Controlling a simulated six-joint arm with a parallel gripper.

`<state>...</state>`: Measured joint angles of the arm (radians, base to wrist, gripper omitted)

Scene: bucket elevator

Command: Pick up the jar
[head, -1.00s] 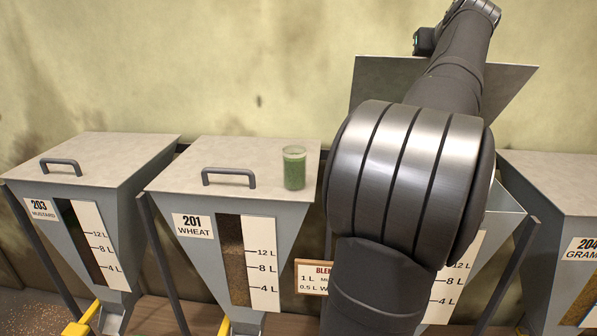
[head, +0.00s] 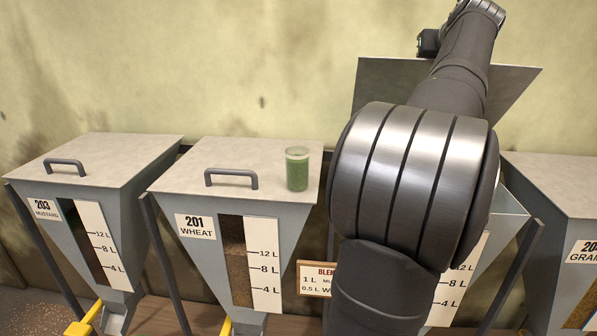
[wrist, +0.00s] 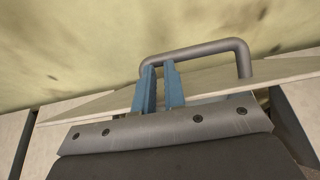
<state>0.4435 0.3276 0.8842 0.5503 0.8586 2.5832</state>
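A green-filled glass jar (head: 297,170) stands upright on the closed grey lid (head: 237,155) of the wheat hopper, at the lid's right side. My gripper (wrist: 161,68) shows in the wrist view as two blue fingers, slightly apart. Their tips are at the left end of a grey bar handle (wrist: 205,48) above a pale lid edge. I cannot tell whether they are clamped on the handle. In the head view my arm reaches up past a raised panel, and the gripper is out of frame. The jar is not seen in the wrist view.
The wheat lid handle (head: 231,178) lies left of the jar. The mustard hopper (head: 95,160) stands farther left and another closed hopper (head: 560,180) at the right. A raised panel (head: 385,85) stands behind my arm. A wall backs everything.

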